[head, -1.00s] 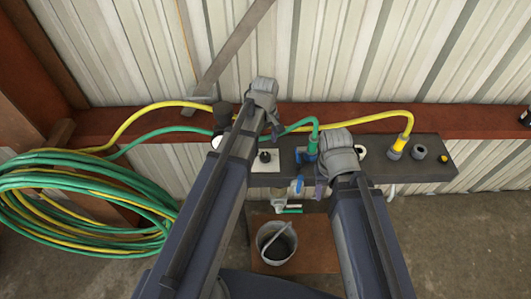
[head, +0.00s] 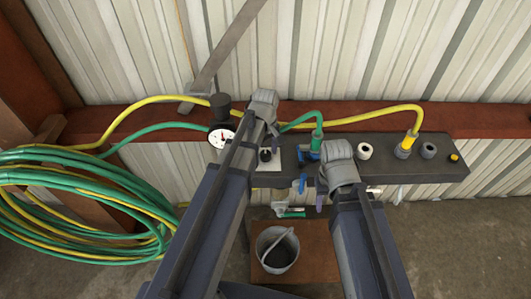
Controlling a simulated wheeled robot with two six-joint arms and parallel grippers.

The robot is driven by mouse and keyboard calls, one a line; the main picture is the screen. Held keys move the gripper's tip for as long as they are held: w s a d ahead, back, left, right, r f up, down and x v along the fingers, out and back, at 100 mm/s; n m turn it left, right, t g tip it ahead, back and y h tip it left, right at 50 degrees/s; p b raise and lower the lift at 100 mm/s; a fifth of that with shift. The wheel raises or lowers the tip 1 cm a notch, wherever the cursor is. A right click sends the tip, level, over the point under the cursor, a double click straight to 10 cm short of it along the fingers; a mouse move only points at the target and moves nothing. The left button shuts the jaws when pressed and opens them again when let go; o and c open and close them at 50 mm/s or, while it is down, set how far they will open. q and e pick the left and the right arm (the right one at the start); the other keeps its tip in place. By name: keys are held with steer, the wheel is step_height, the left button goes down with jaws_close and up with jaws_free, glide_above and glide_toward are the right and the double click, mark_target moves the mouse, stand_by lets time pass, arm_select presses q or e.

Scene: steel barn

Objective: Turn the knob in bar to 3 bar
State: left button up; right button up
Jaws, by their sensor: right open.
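A round white gauge (head: 222,136) with a red needle shows left of my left arm; its scale is too small to read. A black cylindrical knob (head: 220,104) stands just behind it. Another black knob (head: 265,155) sits on a pale plate (head: 275,158) on the dark bench; my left arm partly covers the plate. I cannot tell which knob is marked in bar. My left gripper (head: 273,131) is over the bench behind the plate, its jaws mostly hidden by its wrist. My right gripper (head: 320,192) is open at the bench's front edge, near a blue-handled valve.
The dark bench (head: 400,175) carries green (head: 318,138) and yellow (head: 411,143) hose connectors. A coiled hose (head: 75,205) hangs at left. A metal bucket (head: 277,250) stands on a brown board below. A diagonal brace rises behind the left arm.

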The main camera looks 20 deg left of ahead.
arm_select(q)
jaws_close()
stand_by(0.4)
steer(key=shift+m, duration=0.4)
steer(key=m, duration=0.4)
steer(key=shift+m, duration=0.4)
steer(key=m, duration=0.5)
steer(key=shift+m, duration=0.3)
steer(key=shift+o, duration=0.2)
jaws_free()
